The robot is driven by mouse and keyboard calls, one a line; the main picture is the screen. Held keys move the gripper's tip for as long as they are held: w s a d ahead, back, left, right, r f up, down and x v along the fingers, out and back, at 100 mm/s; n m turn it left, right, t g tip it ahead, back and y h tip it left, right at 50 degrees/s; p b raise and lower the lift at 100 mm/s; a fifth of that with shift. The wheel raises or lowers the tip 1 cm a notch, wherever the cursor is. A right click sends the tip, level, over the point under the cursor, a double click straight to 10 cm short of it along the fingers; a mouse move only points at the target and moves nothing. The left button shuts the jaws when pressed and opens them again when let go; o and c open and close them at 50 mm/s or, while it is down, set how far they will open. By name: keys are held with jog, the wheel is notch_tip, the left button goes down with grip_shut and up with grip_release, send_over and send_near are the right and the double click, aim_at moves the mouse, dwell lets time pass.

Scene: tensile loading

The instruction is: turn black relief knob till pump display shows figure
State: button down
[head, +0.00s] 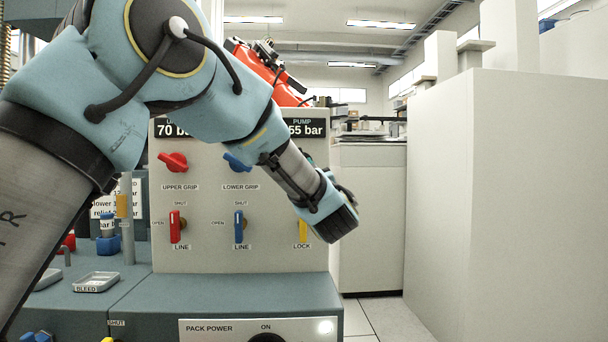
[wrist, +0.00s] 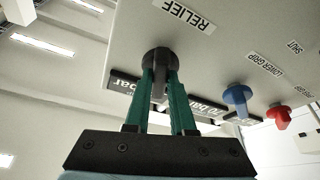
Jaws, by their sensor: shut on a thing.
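The black relief knob (wrist: 154,58) is in the wrist view, on the pale panel below the inverted RELIEF label (wrist: 188,14). My gripper (wrist: 160,76) has its two green fingers shut on the knob, one at each side. In the head view my arm crosses the panel and hides the knob. The pump display (head: 306,128) is in the head view, its visible part reading "55 bar". My arm covers its left edge, so a leading digit may be hidden.
A second display (head: 172,129) reads 70, partly covered by my arm. Below are the red upper grip knob (head: 173,162), blue lower grip knob (head: 237,163), red line lever (head: 175,227), blue line lever (head: 239,227) and yellow lock lever (head: 303,231). A pale cabinet (head: 500,200) stands right.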

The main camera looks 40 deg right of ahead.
jog(key=n+y, duration=0.1)
jog(key=n, duration=0.2)
jog(key=n+y, duration=0.2)
jog(key=n, duration=0.2)
jog(key=shift+s+d+r+y+b, duration=0.1)
jog(key=shift+d+y+b, duration=0.1)
jog(key=shift+y+b, duration=0.1)
jog(key=shift+n, duration=0.4)
jog(key=c, duration=0.8)
grip_release()
jog(key=shift+o, duration=0.2)
jog(key=p+v, duration=0.2)
jog(key=v, duration=0.9)
jog(key=shift+d, duration=0.1)
